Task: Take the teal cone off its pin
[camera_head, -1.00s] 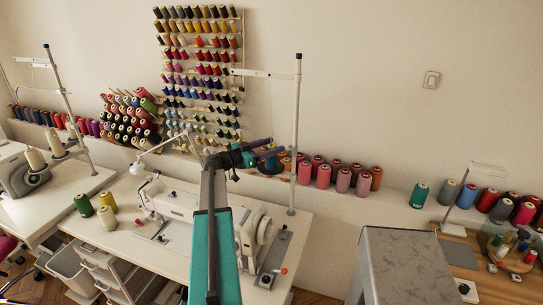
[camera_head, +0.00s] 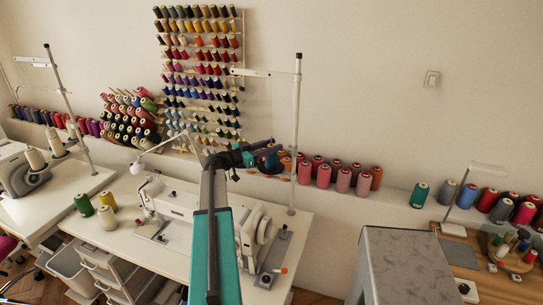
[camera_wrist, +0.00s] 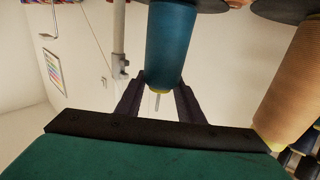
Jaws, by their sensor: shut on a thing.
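The teal cone (camera_wrist: 172,45) is in the upper middle of the wrist view, its yellow narrow end towards me. A thin grey pin (camera_wrist: 157,103) sticks out of that end. My gripper (camera_wrist: 163,84) has its two dark fingers on either side of the cone near its narrow end, shut on it. In the head view my gripper (camera_head: 268,149) is at the end of the raised arm in front of the wall, and the held cone shows only in small part there.
A tan cone (camera_wrist: 292,70) stands close to the right in the wrist view. A pale stand pole (camera_head: 296,130) rises just right of my gripper. Several red and pink cones (camera_head: 343,180) line the ledge. A sewing machine (camera_head: 185,205) is below left.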

